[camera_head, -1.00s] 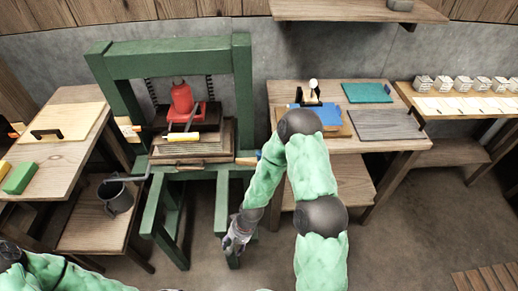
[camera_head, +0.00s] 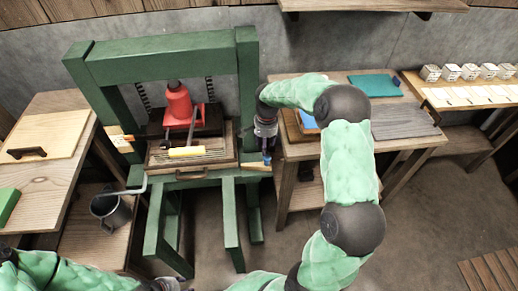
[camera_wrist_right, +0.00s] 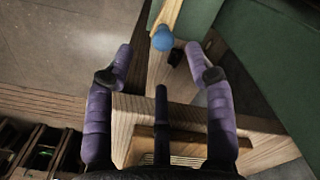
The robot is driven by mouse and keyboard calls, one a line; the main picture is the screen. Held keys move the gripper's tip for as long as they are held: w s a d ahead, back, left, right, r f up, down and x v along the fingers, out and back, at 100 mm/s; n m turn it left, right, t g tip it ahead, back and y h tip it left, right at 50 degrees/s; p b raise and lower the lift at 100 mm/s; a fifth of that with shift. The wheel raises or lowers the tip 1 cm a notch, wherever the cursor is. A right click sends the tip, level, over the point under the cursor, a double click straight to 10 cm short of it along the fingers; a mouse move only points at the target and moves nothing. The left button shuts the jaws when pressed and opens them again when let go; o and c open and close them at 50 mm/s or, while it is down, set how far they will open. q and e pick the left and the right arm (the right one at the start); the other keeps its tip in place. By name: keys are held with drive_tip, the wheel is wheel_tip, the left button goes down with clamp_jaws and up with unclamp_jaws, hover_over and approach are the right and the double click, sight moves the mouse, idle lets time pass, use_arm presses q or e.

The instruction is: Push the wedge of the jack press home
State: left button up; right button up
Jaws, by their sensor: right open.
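The green jack press (camera_head: 165,62) stands left of centre in the head view, with a red jack (camera_head: 179,103) inside it. A pale wooden wedge (camera_head: 256,167) with a blue knob shows at the press's right side. In the right wrist view the wedge (camera_wrist_right: 167,13) and its blue knob (camera_wrist_right: 162,38) lie just beyond and between my fingertips. My right gripper (camera_head: 266,152) points down beside the press; in the wrist view (camera_wrist_right: 159,50) it is open and empty, with no visible contact. My left arm enters at the bottom left; its fingers are not visible.
A wooden table (camera_head: 290,149) with a blue piece and boards stands close to the right of the press. A left table (camera_head: 62,187) holds a pale board and a green block. A metal pot (camera_head: 112,212) sits on a low shelf.

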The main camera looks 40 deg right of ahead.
sight(267, 157)
drive_tip(key=shift+m, duration=0.3)
drive_tip(key=f+b, duration=0.1)
drive_tip(key=f, duration=0.2)
drive_tip(key=d+f+b, duration=0.1)
drive_tip(key=f, duration=0.2)
drive_tip(key=f+b, duration=0.1)
drive_tip(key=f, duration=0.2)
drive_tip(key=shift+w+d+f+b, duration=0.15)
drive_tip(key=shift+d+b, duration=0.1)
drive_tip(key=shift+b, duration=0.15)
